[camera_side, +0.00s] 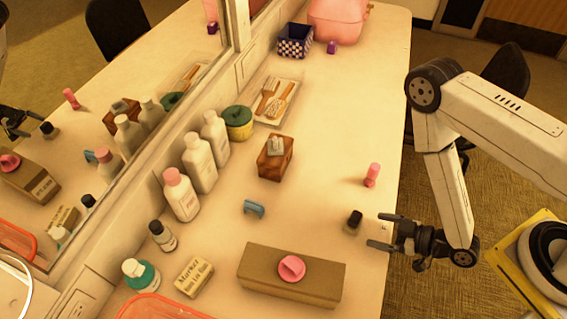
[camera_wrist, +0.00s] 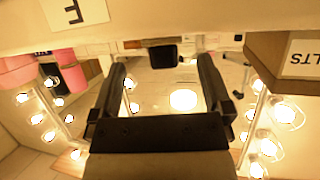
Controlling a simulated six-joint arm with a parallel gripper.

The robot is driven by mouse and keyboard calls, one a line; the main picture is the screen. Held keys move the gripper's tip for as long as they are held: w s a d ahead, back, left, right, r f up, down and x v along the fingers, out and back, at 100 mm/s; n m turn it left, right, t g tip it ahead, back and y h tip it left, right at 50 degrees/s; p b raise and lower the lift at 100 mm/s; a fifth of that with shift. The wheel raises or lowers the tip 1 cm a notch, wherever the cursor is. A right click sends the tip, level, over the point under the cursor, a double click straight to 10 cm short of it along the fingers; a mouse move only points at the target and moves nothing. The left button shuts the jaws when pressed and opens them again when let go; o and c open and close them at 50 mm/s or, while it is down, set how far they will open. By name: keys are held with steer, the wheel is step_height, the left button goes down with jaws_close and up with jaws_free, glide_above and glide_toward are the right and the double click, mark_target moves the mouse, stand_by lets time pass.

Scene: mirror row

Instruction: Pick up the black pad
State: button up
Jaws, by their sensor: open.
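A small black thing (camera_side: 353,219), which I take for the black pad, stands upright near the counter's right edge, between the pink cylinder and the long cardboard box. Its lower part looks paler. My gripper (camera_side: 373,230) is open and empty, reaching in from the right just past the edge, its fingers pointing at the black pad with a small gap left. In the wrist view the black pad (camera_wrist: 163,56) shows beyond and between my two open fingers (camera_wrist: 161,66).
A cardboard box (camera_side: 255,268) with a pink disc (camera_side: 291,268) lies near the front. A pink cylinder (camera_side: 372,174) stands behind the black pad. The counter's back right is clear.

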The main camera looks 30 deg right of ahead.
mark_target(361, 225)
steer(key=shift+w+a, duration=0.1)
steer(key=shift+x, duration=2.55)
steer(key=shift+r, duration=0.1)
steer(key=c, duration=1.2)
steer(key=shift+r, duration=0.15)
steer(key=shift+r, duration=4.9)
